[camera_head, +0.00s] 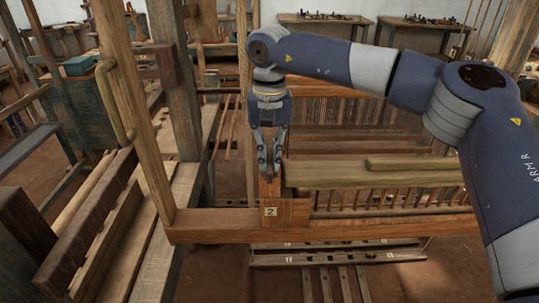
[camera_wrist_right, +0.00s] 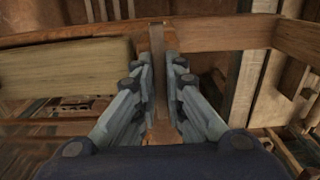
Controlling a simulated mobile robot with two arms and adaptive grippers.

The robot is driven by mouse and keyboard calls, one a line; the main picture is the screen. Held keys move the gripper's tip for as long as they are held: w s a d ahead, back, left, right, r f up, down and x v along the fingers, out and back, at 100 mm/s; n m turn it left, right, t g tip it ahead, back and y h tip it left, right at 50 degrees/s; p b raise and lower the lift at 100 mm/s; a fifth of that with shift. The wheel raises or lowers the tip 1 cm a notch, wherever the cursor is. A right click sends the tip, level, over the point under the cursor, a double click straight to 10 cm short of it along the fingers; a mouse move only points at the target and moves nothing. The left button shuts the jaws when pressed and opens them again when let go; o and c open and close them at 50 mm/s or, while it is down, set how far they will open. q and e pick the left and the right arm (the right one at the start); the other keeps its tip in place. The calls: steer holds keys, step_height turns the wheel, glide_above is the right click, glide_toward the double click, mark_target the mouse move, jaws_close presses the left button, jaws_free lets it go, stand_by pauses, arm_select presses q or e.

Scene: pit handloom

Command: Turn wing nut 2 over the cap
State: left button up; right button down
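A wooden block with a white label "2" (camera_head: 270,211) sits on the loom's front beam. A narrow upright wooden piece (camera_head: 270,187) rises above the label; I cannot make out whether it is the wing nut or the cap. My right gripper (camera_head: 270,170) points down over this piece, with its fingertips at its upper end. In the right wrist view, my right gripper's fingers (camera_wrist_right: 158,65) stand close on either side of a thin brown wooden strip (camera_wrist_right: 157,80). Whether the pads press on it is unclear. My left gripper is out of view.
A thick pale wooden bar (camera_head: 375,173) lies just right of the gripper, above a slatted row. A tall post (camera_head: 135,110) with a curved handle (camera_head: 111,100) stands to the left. Treadles (camera_head: 335,285) lie below. Tables with tools stand at the back.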

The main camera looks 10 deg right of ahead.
steer(key=shift+m, duration=0.3)
steer(key=m, duration=0.3)
steer(key=shift+m, duration=0.4)
steer(key=m, duration=0.9)
steer(key=shift+m+b, duration=0.4)
steer(key=shift+m, duration=1.8)
steer(key=c, duration=1.7)
jaws_free()
steer(key=shift+o, duration=0.2)
steer(key=shift+r, duration=0.1)
